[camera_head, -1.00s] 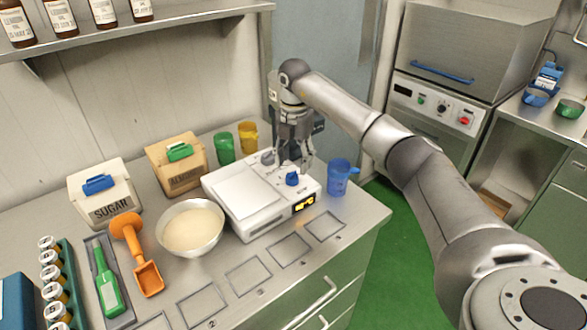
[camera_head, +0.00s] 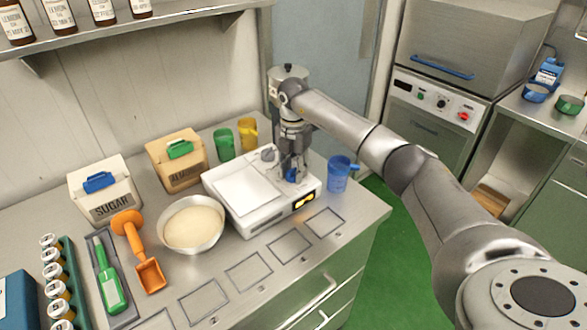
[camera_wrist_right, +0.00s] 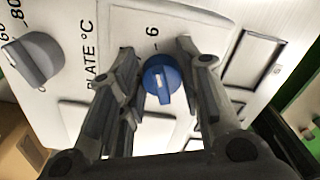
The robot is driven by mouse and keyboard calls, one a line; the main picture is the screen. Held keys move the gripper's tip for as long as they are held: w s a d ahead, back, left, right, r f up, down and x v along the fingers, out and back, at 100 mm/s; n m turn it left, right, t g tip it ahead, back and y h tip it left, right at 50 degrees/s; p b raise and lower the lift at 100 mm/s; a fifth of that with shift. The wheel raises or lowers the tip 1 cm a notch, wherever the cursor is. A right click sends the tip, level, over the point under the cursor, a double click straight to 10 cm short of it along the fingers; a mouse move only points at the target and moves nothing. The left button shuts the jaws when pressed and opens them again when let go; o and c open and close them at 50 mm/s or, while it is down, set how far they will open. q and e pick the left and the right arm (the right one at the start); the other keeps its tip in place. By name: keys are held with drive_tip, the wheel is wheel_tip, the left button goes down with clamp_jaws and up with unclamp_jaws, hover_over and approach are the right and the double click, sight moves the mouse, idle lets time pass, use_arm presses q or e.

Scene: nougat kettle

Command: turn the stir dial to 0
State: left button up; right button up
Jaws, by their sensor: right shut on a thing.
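The white hot plate unit (camera_head: 245,187) stands on the steel counter with a blue dial (camera_head: 291,175) and a grey dial (camera_head: 267,154) on its top. My right gripper (camera_head: 295,172) comes down over the blue dial and is shut on it. In the right wrist view the blue dial (camera_wrist_right: 160,84) sits between the two fingers, with a white pointer mark and a printed 6 near it. The grey dial (camera_wrist_right: 36,60) is at the left beside "PLATE °C" lettering. The stir label is not readable. My left gripper is out of view.
A blue cup (camera_head: 339,178) stands close to the right of the unit. A metal bowl (camera_head: 190,245) of pale contents is at its left. Green (camera_head: 224,143) and yellow (camera_head: 248,133) cups stand behind. The front strip of counter is clear.

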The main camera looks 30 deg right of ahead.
drive_tip(key=shift+n, duration=0.3)
drive_tip(key=n, duration=0.2)
drive_tip(key=shift+w+n, duration=0.1)
drive_tip(key=shift+n, duration=0.3)
drive_tip(key=n+b, duration=0.1)
drive_tip(key=n, duration=0.3)
drive_tip(key=shift+w+a, duration=0.1)
drive_tip(key=shift+a, duration=0.05)
drive_tip(key=n, duration=0.4)
drive_tip(key=shift+a, duration=0.1)
drive_tip(key=n+b, duration=0.1)
drive_tip(key=n, duration=0.2)
drive_tip(key=shift+a+n, duration=0.15)
drive_tip(key=shift+n, duration=0.25)
drive_tip(key=n, duration=0.6)
drive_tip(key=shift+a+b, duration=0.1)
drive_tip(key=shift+b, duration=0.25)
drive_tip(key=n, duration=0.5)
drive_tip(key=shift+s+a+r+n, duration=0.1)
drive_tip(key=shift+s+n, duration=0.1)
drive_tip(key=shift+n, duration=0.1)
drive_tip(key=o, duration=1)
